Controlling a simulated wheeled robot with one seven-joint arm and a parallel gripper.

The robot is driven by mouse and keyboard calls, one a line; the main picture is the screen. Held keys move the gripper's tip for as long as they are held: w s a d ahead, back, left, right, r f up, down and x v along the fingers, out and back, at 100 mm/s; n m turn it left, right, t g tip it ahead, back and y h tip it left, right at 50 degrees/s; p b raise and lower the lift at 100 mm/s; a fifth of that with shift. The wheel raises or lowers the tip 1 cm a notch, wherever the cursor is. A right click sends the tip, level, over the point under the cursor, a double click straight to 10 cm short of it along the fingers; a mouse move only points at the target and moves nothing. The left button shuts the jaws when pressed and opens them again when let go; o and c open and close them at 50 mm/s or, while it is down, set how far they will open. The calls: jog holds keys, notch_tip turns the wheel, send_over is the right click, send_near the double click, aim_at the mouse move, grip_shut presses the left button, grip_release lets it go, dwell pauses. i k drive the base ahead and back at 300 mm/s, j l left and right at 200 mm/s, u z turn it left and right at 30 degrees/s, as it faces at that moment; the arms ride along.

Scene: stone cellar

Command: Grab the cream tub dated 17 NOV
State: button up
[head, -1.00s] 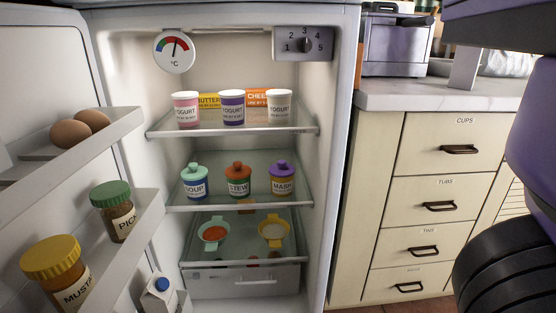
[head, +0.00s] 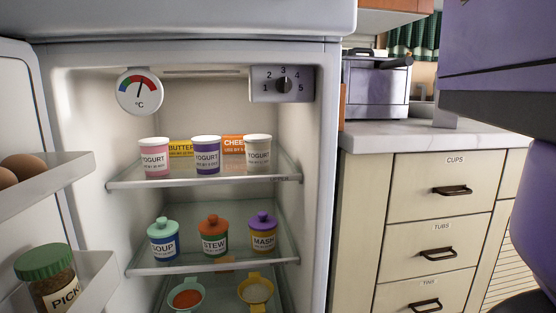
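Three yogurt tubs stand in a row on the top shelf (head: 205,181) of the open fridge. The left one is a pink tub (head: 154,158), the middle one a purple tub (head: 206,155). The right one is a cream tub (head: 258,153) with a pale lid, near the shelf's right end. The small date print under the word YOGURT on each tub is too small to read. My gripper is not in view; only purple and dark parts of my arm show at the right edge.
Behind the tubs are a yellow butter pack (head: 181,148) and an orange cheese pack (head: 233,144). The middle shelf holds a soup jar (head: 163,243), a stew jar (head: 214,238) and a mash jar (head: 263,234). The open door with its racks (head: 60,178) bounds the left; a drawer cabinet (head: 425,230) stands right.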

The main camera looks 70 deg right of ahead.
aim_at(257, 146)
jog(key=l+z, duration=0.2)
jog(key=z, duration=0.25)
jog(key=l+z, duration=0.15)
jog(key=z, duration=0.35)
jog(key=j+z, duration=0.1)
jog(key=j, duration=0.15)
jog(key=i, duration=0.05)
